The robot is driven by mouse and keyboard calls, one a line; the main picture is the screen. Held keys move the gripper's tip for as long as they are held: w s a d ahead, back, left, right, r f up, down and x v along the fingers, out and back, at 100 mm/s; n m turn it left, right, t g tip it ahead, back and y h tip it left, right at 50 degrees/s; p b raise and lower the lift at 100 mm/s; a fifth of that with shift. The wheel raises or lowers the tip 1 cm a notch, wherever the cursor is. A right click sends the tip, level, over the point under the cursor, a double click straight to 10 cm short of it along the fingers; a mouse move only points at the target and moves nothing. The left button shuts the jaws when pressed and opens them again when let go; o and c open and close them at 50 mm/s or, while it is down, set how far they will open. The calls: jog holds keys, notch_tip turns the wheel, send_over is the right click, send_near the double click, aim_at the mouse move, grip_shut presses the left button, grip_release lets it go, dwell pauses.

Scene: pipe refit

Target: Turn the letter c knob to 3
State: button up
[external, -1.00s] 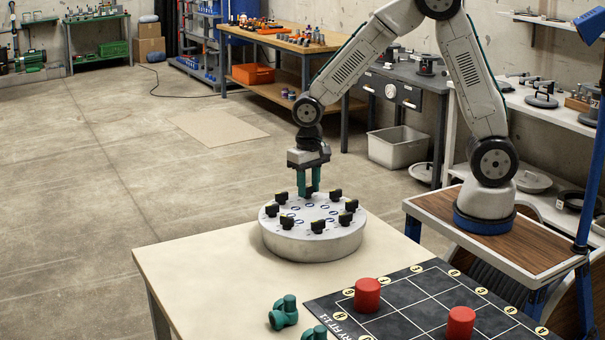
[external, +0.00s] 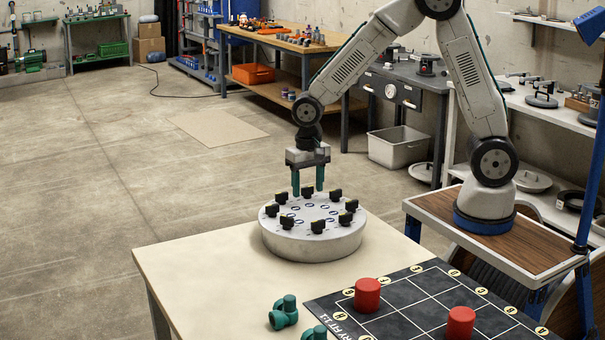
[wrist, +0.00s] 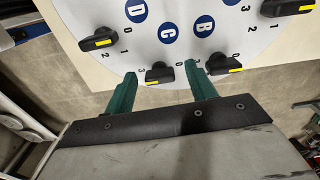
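The round light-grey dial plate (external: 312,240) sits on the table, with several black knobs around its top. In the wrist view, the black knob by the blue letter C (wrist: 160,72) lies between my fingertips, with a gap on each side. Its yellow mark is on its lower-left side; the number it points to cannot be read surely. The blue C label (wrist: 168,32) shows just beyond the knob. My gripper (external: 308,188) points down at the plate's far edge with its two green fingers apart. It also shows in the wrist view (wrist: 160,78), open and empty.
Neighbouring knobs stand close on both sides: the one by D (wrist: 97,40) and one near B (wrist: 215,64). Green pipe fittings (external: 284,313) and a black gridded board (external: 400,310) with red cylinders (external: 367,294) lie nearer the camera. The table's left part is clear.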

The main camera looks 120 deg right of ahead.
aim_at(309, 188)
notch_tip(309, 188, up, 8)
jog(key=shift+f, duration=0.1)
dwell(0.6)
dwell(0.4)
jog(key=shift+s+a, duration=0.1)
jog(key=s+a+r+n, duration=0.3)
jog(key=s+a+n, duration=0.2)
jog(key=a, duration=0.4)
jog(key=s+a+r+n+t, duration=0.1)
jog(key=s+a+r+n, duration=0.3)
jog(key=a, duration=0.6)
jog(key=s+a+r+n, duration=0.3)
jog(key=s+a+n, duration=0.5)
jog(key=s+a, duration=0.2)
jog(key=shift+r, duration=0.4)
